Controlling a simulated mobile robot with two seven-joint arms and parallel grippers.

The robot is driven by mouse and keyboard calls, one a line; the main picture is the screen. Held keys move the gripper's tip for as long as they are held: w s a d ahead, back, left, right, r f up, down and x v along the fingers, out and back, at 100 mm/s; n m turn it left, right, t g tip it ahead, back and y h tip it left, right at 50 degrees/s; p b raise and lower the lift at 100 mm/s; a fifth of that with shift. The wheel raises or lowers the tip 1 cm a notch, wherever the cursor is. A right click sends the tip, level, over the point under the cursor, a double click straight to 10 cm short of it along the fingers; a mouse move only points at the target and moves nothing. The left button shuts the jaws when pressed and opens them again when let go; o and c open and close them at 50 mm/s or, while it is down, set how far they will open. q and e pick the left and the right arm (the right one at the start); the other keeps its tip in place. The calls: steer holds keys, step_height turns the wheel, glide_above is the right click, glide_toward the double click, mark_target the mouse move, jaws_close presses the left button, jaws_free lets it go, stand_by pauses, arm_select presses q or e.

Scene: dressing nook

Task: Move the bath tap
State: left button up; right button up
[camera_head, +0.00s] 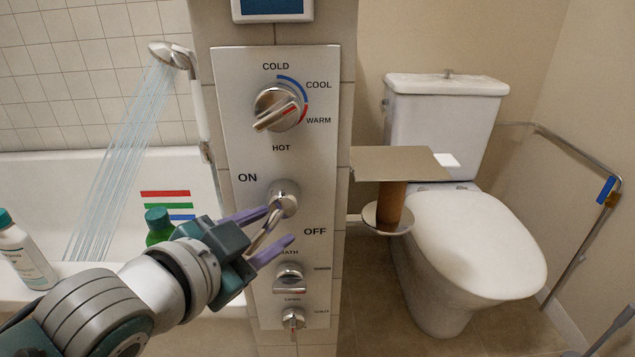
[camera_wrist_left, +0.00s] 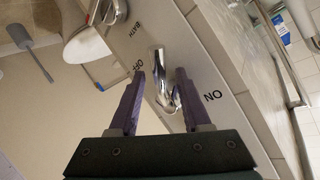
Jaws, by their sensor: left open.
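The bath tap (camera_head: 284,196) is a chrome lever on the pale wall panel (camera_head: 235,95), between the words ON and OFF. Its handle slopes down to the left from its round hub. My left gripper (camera_head: 279,227) is open, with one purple finger on each side of the lever. In the left wrist view the chrome lever (camera_wrist_left: 159,75) shows between the two fingertips (camera_wrist_left: 161,73). I cannot tell whether either finger touches it. The gripper body hides part of the lower panel. My right gripper is not in view.
A temperature dial (camera_head: 279,106) is above the tap, and smaller knobs (camera_head: 291,279) are below. Water runs from the shower head (camera_head: 168,52) into the bathtub (camera_head: 100,170). A white bottle (camera_head: 25,255) and a green bottle (camera_head: 158,226) stand near my arm. A toilet (camera_head: 470,240) is at right.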

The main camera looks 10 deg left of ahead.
arm_select(q)
steer(key=p+v, duration=0.3)
steer(key=v, duration=0.7)
